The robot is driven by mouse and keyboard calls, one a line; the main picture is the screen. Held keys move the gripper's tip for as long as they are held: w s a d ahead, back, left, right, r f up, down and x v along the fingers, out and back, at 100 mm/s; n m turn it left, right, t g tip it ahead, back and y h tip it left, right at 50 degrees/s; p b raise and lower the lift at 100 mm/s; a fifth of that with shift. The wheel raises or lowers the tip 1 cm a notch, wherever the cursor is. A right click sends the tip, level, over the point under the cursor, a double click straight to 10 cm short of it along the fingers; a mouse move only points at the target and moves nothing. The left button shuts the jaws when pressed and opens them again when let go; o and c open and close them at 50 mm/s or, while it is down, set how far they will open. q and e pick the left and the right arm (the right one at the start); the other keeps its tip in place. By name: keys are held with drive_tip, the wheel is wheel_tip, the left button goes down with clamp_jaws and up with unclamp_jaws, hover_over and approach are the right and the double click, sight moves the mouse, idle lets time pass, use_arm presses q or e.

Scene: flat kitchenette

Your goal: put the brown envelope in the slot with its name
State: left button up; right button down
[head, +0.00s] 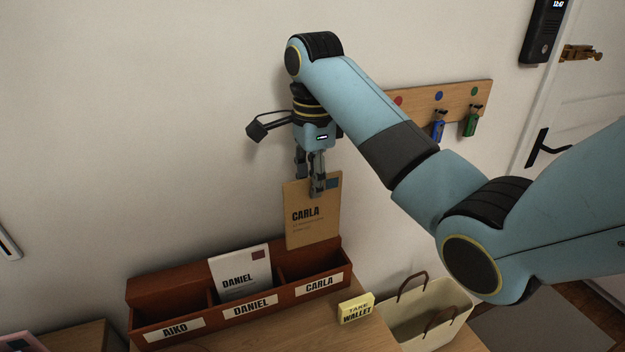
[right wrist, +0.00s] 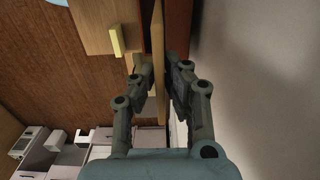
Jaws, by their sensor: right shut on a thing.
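The brown envelope (head: 313,215), printed CARLA, hangs upright from my right gripper (head: 316,190), which is shut on its top edge. In the right wrist view it shows edge-on as a thin strip (right wrist: 158,60) between the fingers (right wrist: 160,80). The reddish-brown letter rack (head: 200,318) has slots labelled AIKO, DANIEL and CARLA. The envelope's lower edge is at the back of the CARLA slot (head: 318,284) in the head view; I cannot tell whether it is inside or just above. A white DANIEL envelope (head: 240,274) stands in the middle slot. My left gripper is not in view.
A yellow TAKE WALLET note (head: 356,308) stands right of the rack. A cream basket (head: 430,315) with brown handles is further right. A key board (head: 440,97) hangs on the wall behind my arm. The AIKO slot looks empty.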

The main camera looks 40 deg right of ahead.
sight(312, 217)
drive_tip(key=f, duration=0.5)
drive_tip(key=f+b, duration=0.1)
drive_tip(key=f, duration=0.1)
drive_tip(key=shift+s+a+f, duration=0.1)
drive_tip(key=shift+a+f, duration=0.15)
drive_tip(key=shift+f, duration=0.1)
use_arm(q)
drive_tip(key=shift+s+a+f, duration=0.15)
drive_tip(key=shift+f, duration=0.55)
use_arm(e)
drive_tip(key=shift+f, duration=0.75)
drive_tip(key=c, duration=1.3)
unclamp_jaws()
drive_tip(key=shift+c, duration=0.2)
drive_tip(key=shift+d+r, duration=0.1)
drive_tip(key=shift+r, duration=0.2)
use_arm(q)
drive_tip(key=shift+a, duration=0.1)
use_arm(e)
wheel_tip(312, 217, up, 7)
